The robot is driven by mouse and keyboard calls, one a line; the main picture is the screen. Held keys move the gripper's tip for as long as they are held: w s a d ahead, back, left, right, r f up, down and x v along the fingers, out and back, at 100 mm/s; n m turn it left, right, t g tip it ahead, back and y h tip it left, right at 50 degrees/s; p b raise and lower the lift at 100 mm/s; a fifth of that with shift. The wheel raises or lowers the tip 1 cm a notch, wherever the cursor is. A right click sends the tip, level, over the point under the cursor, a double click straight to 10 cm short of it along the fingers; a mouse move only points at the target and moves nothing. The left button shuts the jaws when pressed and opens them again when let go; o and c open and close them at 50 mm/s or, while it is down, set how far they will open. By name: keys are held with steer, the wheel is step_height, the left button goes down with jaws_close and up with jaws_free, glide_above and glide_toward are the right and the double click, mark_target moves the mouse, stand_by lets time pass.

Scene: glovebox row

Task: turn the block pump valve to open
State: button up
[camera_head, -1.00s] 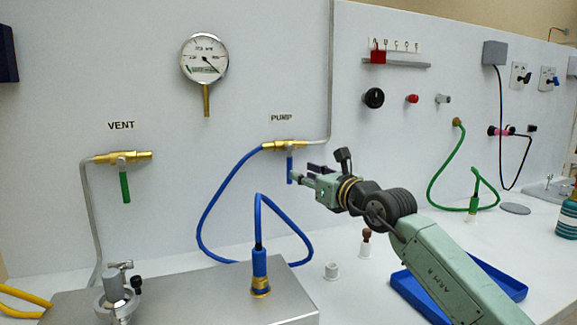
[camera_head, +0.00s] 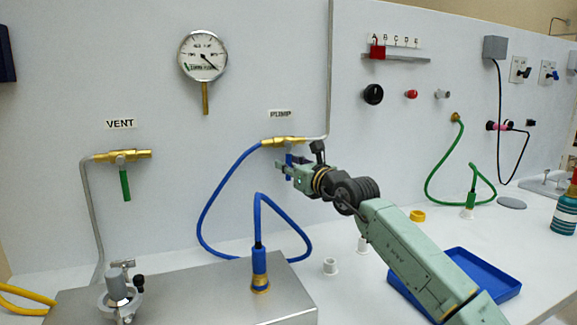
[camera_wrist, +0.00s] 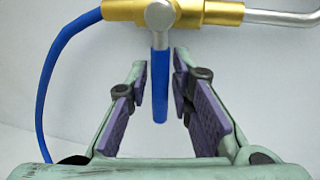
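The pump valve is a brass body (camera_head: 283,141) on the wall under the PUMP label (camera_head: 281,114). It also shows at the top of the wrist view (camera_wrist: 215,12). Its blue handle (camera_wrist: 160,88) hangs straight down from a silver pivot. In the head view the handle is mostly hidden by my gripper (camera_head: 286,167). In the wrist view my gripper (camera_wrist: 161,75) is open, its purple-padded fingers on either side of the handle. A gap shows on both sides of the handle, so neither finger visibly touches it.
A blue hose (camera_head: 205,218) runs from the valve's left end, and a grey pipe (camera_head: 329,70) rises from its right. The vent valve (camera_head: 122,157) with a green handle is at left. A metal box (camera_head: 200,296) and a blue tray (camera_head: 475,270) stand on the bench.

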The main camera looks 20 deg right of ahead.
jaws_close()
stand_by(0.3)
stand_by(0.4)
steer(key=shift+d+n+b, duration=0.35)
steer(key=shift+n+b, duration=0.4)
steer(key=shift+n, duration=0.15)
steer(key=shift+d+r+n+g+h+b, duration=0.15)
steer(key=shift+d+n+g+b, duration=0.25)
steer(key=shift+n, duration=0.55)
steer(key=shift+d+r+n+g+h+b, duration=0.2)
steer(key=shift+d+n+b, duration=0.3)
steer(key=shift+n, duration=0.45)
steer(key=shift+o, duration=1.6)
jaws_free()
